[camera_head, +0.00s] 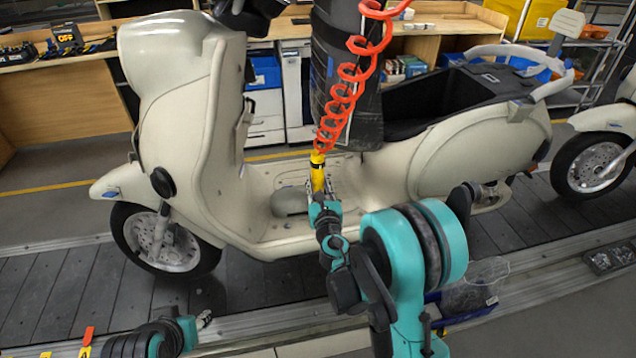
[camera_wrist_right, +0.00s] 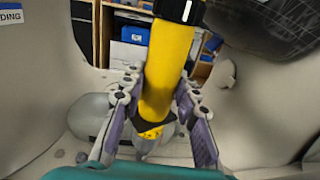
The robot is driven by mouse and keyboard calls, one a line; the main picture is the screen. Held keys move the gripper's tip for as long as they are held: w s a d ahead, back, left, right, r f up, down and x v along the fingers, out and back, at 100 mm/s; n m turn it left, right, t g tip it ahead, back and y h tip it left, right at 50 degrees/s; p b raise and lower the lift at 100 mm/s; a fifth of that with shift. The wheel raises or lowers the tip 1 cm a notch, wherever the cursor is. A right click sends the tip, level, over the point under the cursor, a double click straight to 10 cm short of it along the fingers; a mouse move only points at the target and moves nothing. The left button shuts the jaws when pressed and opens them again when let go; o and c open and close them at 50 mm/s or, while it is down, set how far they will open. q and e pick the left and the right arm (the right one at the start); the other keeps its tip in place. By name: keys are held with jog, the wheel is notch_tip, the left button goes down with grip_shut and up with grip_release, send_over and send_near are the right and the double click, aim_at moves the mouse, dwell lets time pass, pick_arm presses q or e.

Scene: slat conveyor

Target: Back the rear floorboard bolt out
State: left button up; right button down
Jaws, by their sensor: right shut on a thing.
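A cream scooter (camera_head: 215,150) stands side-on on the slat conveyor, its floorboard (camera_head: 285,232) between front shield and seat body. A yellow air tool (camera_head: 318,172) hangs upright on a red coiled hose (camera_head: 340,105) above the floorboard. My right gripper (camera_head: 320,192) is shut on the yellow tool. In the right wrist view the tool (camera_wrist_right: 170,60) stands slightly tilted between the two fingers (camera_wrist_right: 160,95). The rear floorboard bolt cannot be made out; the tool's lower end and the gripper cover that area. My left gripper (camera_head: 204,318) is low at the left, small, apart from the scooter.
A dark hanging column (camera_head: 345,80) is behind the hose. The open seat bay (camera_head: 430,105) is to the right. A second scooter (camera_head: 600,150) stands at the right edge. Workbenches (camera_head: 70,95) line the back. A blue bin with a clear bag (camera_head: 470,295) sits near the front right.

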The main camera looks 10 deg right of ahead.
jog(key=shift+f, duration=0.65)
dwell(0.7)
jog(key=shift+s+r, duration=0.2)
jog(key=shift+r, duration=0.35)
dwell(1.2)
jog(key=shift+r, duration=0.15)
jog(key=shift+w+r, duration=0.1)
jog(key=shift+w, duration=0.15)
jog(key=shift+r, duration=0.1)
dwell(0.7)
dwell(0.7)
